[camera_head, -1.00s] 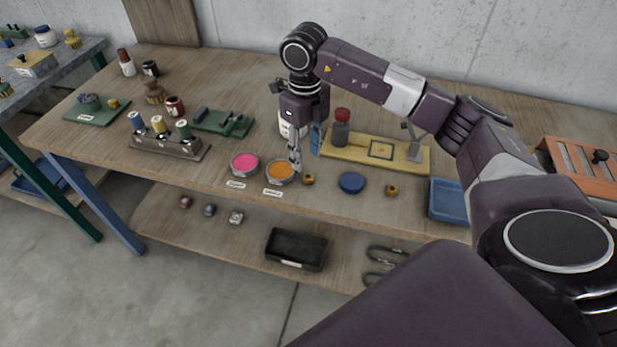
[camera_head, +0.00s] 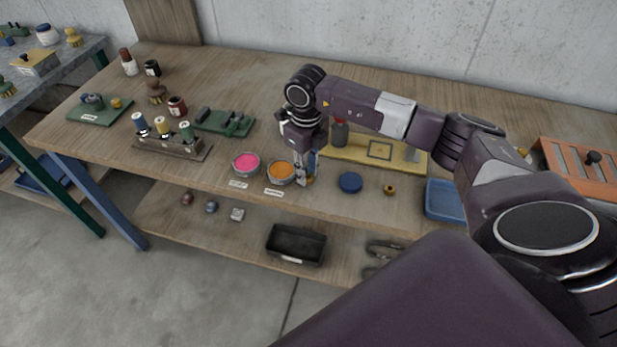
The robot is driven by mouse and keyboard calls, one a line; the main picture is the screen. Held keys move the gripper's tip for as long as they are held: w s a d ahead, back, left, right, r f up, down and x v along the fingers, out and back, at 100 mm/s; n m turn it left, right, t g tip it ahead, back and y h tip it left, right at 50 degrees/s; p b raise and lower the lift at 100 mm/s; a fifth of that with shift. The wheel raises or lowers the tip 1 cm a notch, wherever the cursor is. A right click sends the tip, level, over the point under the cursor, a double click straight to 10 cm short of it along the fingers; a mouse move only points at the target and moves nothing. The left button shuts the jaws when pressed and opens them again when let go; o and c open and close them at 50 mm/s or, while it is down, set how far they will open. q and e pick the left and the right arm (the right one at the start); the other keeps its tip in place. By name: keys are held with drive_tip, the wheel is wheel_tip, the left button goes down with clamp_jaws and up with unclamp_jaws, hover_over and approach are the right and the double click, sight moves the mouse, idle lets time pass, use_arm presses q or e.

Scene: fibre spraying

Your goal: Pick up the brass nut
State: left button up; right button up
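Two small brass-coloured pieces that look like nuts are on the wooden table near its front edge. One brass nut (camera_head: 389,189) lies right of the round blue lid and stands clear. The other brass nut (camera_head: 312,180) is beside the orange tin and mostly hidden by my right gripper (camera_head: 306,179). The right gripper points down, with its fingertips low at that nut, close to the tabletop. I cannot tell whether the fingers are closed on it. My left gripper is not in view.
The orange tin (camera_head: 280,172) stands just left of the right gripper, with a pink tin (camera_head: 246,164) beyond it. The blue lid (camera_head: 350,182) is to the right. A yellow board (camera_head: 345,157) lies behind, and a blue tray (camera_head: 443,200) is further right.

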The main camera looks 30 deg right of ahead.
clamp_jaws()
drive_tip(key=shift+r, duration=0.15)
